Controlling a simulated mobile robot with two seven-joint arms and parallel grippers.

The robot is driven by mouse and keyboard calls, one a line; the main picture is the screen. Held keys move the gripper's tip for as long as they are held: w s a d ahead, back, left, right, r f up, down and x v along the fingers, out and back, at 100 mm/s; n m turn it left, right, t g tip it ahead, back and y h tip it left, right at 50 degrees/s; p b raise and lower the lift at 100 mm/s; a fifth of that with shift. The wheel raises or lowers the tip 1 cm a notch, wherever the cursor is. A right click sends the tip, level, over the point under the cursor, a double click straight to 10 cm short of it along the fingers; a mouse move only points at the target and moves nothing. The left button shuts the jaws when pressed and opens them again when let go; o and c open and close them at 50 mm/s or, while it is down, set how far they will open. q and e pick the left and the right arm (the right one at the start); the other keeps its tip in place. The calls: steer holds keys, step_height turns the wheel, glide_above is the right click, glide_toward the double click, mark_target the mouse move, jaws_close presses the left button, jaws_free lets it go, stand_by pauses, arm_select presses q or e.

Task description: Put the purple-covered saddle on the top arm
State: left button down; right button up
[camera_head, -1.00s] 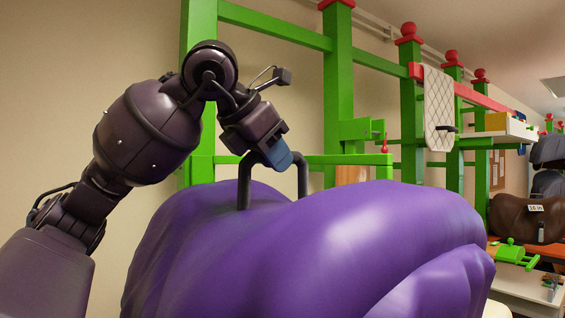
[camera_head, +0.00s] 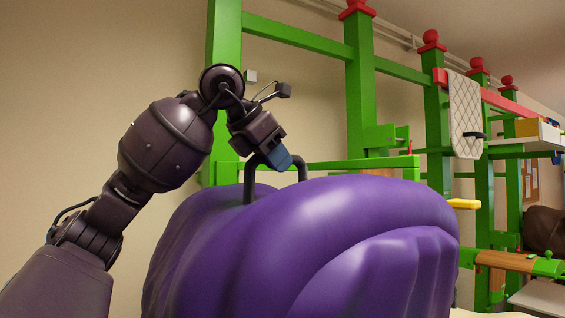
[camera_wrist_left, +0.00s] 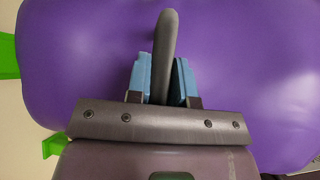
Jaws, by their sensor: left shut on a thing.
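The purple-covered saddle (camera_head: 340,235) fills the lower middle of the head view, with a dark arched handle (camera_head: 303,170) on top. My left gripper (camera_head: 279,160) is shut on this handle from above. In the left wrist view the blue fingertips (camera_wrist_left: 162,82) stand on both sides of the dark handle bar (camera_wrist_left: 167,45), over the purple cover (camera_wrist_left: 245,60). Behind the saddle, a green rack post (camera_head: 360,95) carries a short green arm (camera_head: 388,136), with a longer green bar (camera_head: 345,166) below it. The saddle hides what is beneath it. My right gripper is out of view.
A quilted pale pad (camera_head: 463,115) hangs over a red rail further right. A shelf (camera_head: 530,134) with a yellow box stands beyond it. A dark brown saddle (camera_head: 545,230) shows at the right edge. The beige wall is bare at left.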

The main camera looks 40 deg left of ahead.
arm_select(q)
step_height(320, 180, down, 2)
steer(key=shift+b, duration=0.7)
steer(key=shift+f+b, duration=0.3)
steer(key=shift+f, duration=0.25)
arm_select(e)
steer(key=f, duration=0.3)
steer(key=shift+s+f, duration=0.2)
arm_select(q)
steer(key=shift+s, duration=0.1)
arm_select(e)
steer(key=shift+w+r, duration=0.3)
